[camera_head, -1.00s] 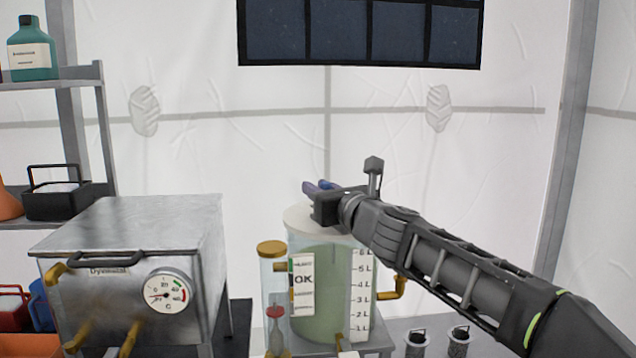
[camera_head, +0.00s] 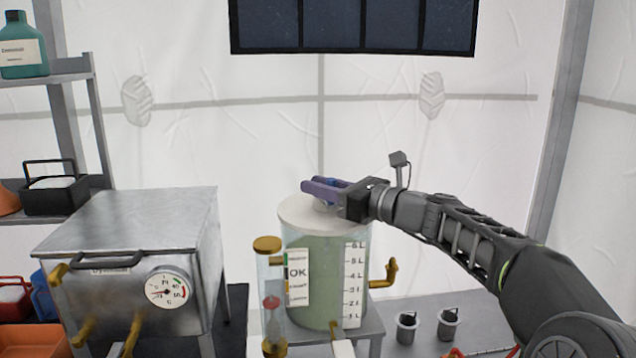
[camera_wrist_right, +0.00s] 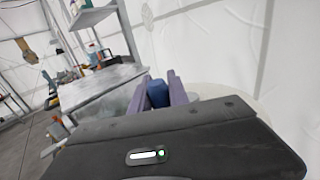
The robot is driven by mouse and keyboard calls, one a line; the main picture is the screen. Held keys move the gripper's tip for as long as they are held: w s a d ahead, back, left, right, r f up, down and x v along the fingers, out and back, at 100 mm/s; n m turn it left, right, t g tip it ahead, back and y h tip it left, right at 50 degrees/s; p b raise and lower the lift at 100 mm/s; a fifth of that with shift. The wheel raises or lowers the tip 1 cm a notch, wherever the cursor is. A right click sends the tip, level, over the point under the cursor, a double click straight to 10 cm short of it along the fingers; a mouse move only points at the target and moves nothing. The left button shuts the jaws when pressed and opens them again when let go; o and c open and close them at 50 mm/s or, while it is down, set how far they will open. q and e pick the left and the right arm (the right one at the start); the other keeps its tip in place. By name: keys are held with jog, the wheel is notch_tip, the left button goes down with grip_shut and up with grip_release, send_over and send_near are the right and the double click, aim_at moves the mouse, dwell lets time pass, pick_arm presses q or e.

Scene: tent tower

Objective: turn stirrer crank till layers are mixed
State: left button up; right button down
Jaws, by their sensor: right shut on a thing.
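The mixing tank (camera_head: 322,275) is a clear cylinder with a white lid (camera_head: 300,212), a litre scale and an even pale green content. My right gripper (camera_head: 325,190) is above the lid, with its purple fingers shut on the blue crank knob (camera_head: 331,181). The knob also shows between the fingers in the right wrist view (camera_wrist_right: 157,93). The rest of the crank is hidden by the gripper. A side tube (camera_head: 270,300) with a brass cap and a red float stands at the tank's left, beside an OK label (camera_head: 298,275). My left gripper is not in view.
A metal box with a dial gauge (camera_head: 167,288) stands left of the tank. A brass spout (camera_head: 388,274) sticks out at the tank's right. Small grey buckets (camera_head: 407,328) stand at the lower right. Shelves (camera_head: 60,190) are at the far left.

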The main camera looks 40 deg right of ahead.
jog(key=c, duration=1.3)
grip_release()
jog(key=shift+o, duration=0.2)
jog(key=shift+s, duration=0.1)
jog(key=b+v, duration=0.1)
jog(key=v, duration=0.6)
jog(key=shift+s+d, duration=0.15)
jog(key=shift+s, duration=0.15)
